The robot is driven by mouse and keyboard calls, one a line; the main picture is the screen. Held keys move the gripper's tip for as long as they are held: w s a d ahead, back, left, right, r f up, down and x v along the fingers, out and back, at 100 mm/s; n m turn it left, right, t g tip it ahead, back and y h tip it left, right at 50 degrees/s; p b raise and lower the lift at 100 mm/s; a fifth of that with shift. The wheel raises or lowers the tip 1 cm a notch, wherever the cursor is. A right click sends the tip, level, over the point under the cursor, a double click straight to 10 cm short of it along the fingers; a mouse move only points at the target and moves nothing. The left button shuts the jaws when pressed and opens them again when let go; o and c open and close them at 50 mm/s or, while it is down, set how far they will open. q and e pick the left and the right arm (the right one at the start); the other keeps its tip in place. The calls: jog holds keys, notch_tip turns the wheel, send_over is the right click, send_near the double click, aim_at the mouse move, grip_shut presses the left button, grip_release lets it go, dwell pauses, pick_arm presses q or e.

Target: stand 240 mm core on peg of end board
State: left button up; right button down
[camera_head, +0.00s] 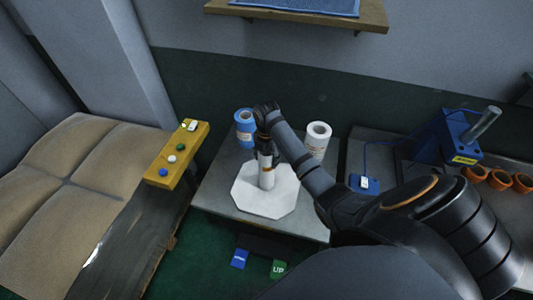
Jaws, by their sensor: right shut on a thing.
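A white octagonal board (253,201), which looks like the end board, lies flat on the grey table. My right gripper (264,150) is shut on the core's upper part from above. The core's lower end appears at or just above the board; I cannot tell whether it touches. No peg shows; it may be hidden by the core. My left gripper is not in view.
A blue roll (245,127) and a white roll (318,138) stand at the table's back. A yellow panel (178,153) with coloured buttons is at the left. A blue device (446,138) and clay pots (500,179) are at the right. A shelf (375,16) hangs above.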

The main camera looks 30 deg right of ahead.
jog(key=shift+c, duration=1.5)
grip_release()
notch_tip(320, 180, up, 7)
jog(key=shift+r, duration=0.2)
